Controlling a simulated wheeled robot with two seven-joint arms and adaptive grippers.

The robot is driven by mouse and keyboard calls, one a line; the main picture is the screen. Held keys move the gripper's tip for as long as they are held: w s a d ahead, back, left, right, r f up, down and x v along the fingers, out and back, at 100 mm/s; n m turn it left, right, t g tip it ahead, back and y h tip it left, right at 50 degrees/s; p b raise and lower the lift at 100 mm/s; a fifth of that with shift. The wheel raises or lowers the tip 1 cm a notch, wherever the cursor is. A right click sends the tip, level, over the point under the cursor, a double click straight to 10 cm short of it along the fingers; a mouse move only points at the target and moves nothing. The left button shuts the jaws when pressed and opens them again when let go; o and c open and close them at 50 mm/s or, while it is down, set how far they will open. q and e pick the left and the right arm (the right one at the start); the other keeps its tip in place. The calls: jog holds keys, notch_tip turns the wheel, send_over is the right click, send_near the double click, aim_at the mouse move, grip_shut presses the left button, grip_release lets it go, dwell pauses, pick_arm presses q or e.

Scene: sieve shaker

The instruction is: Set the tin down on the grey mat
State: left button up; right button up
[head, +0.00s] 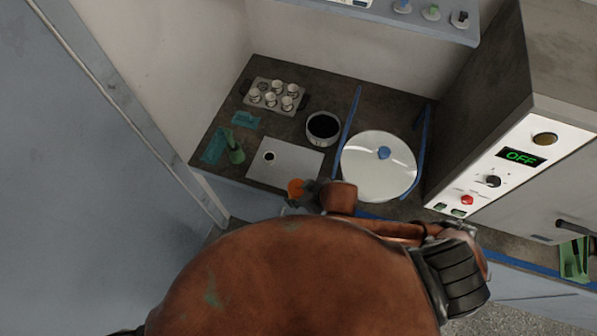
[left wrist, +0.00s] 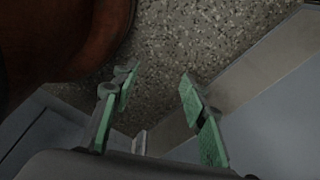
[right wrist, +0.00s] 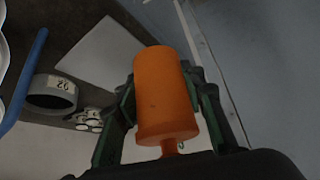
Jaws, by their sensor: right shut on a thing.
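My right gripper (right wrist: 162,110) is shut on an orange cylinder (right wrist: 162,90) with a narrow stem at its near end. In the head view the orange cylinder (head: 295,187) is just off the near edge of a light grey mat (head: 290,172). The mat also shows in the right wrist view (right wrist: 105,50), apart from the cylinder. A small pale piece with a dark top (head: 269,156) stands on the mat. A round, open, dark-filled tin (head: 323,127) stands behind the mat; its label shows in the right wrist view (right wrist: 52,92). My left gripper (left wrist: 160,115) is open and empty above the floor.
A tray of small cups (head: 275,95) stands at the back left, with green items (head: 236,152) left of the mat. A large white round lid (head: 378,167) lies between blue strips on the right. A control box (head: 510,160) stands further right. Most of the mat is bare.

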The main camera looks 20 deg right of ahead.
jog(key=shift+w+d+f+b, duration=0.25)
jog(key=shift+w+f+b, duration=0.2)
jog(key=shift+w+b, duration=0.15)
jog(key=shift+w+d+f+b, duration=0.25)
jog(key=shift+w+f+b, duration=0.15)
jog(key=shift+w+b, duration=0.15)
jog(key=w+d+f, duration=0.1)
jog(key=w+f, duration=0.1)
jog(key=w, duration=0.1)
jog(key=w+d+f, duration=0.1)
jog(key=w+f, duration=0.1)
jog(key=w, duration=0.1)
jog(key=w+d+f, duration=0.1)
jog(key=w+f, duration=0.2)
jog(key=shift+w+d, duration=0.2)
jog(key=shift+w, duration=0.15)
jog(key=shift+w+d+f, duration=0.15)
jog(key=shift+w+f, duration=0.3)
jog(key=shift+f, duration=0.3)
notch_tip(320, 180, down, 2)
jog(key=shift+f, duration=0.4)
pick_arm(q)
jog(key=s+f, duration=0.2)
jog(key=f, duration=0.1)
jog(key=shift+s+f, duration=0.15)
jog(key=shift+f, duration=0.1)
